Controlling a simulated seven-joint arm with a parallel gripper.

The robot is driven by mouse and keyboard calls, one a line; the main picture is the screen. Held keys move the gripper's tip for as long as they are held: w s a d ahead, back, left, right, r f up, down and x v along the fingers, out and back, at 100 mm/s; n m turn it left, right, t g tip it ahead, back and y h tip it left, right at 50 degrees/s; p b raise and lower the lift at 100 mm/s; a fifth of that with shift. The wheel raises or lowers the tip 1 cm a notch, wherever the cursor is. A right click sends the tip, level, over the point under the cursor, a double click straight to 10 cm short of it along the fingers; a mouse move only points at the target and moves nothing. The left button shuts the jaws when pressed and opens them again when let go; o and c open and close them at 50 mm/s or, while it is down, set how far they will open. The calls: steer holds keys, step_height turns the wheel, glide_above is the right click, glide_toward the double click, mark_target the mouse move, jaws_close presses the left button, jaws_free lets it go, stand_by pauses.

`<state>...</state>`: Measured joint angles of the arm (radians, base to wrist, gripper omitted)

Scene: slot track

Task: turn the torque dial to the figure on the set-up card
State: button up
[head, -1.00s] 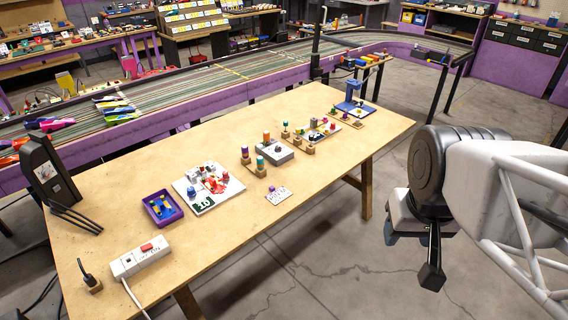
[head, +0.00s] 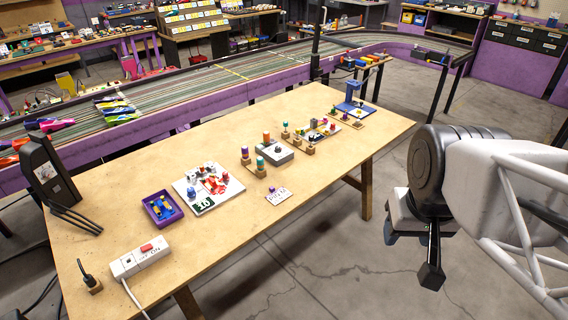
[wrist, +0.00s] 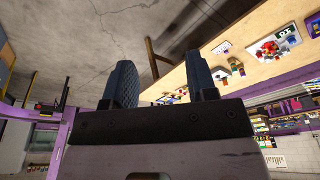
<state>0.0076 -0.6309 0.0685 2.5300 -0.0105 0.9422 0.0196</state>
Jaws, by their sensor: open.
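A small white card (head: 278,196) with dark writing, too small to read, lies near the table's front edge with a purple peg on its back edge. It may be the set-up card. A grey box (head: 275,151) with a dark part on top sits mid-table, and a blue stand (head: 355,107) is at the far right end. I cannot tell which one bears the torque dial, or its setting. My gripper (head: 431,276) hangs off the table, at the right, well apart from everything. In the wrist view my gripper (wrist: 162,84) is open and empty.
Pegs on wooden blocks (head: 254,163) stand around the grey box. A white board (head: 207,187) with red parts, a purple tray (head: 162,208) and a power strip (head: 140,257) lie left. A black upright device (head: 50,170) stands at the left edge. The table's front right is clear.

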steer(key=w+a+r+m, duration=0.2)
steer(key=w, duration=0.8)
steer(key=w+a+r+m, duration=0.1)
steer(key=w+r, duration=0.2)
steer(key=w, duration=0.7)
steer(key=m+g, duration=0.3)
steer(key=m, duration=0.6)
glide_above(278, 147)
steer(key=f, duration=2.9)
steer(key=shift+s+d+f, duration=0.3)
steer(key=shift+s+d, duration=0.05)
steer(key=shift+w+a+f, duration=0.3)
steer(key=shift+w+f, duration=0.05)
steer(key=shift+f, duration=0.25)
steer(key=shift+f, duration=0.1)
steer(key=shift+f, duration=3.75)
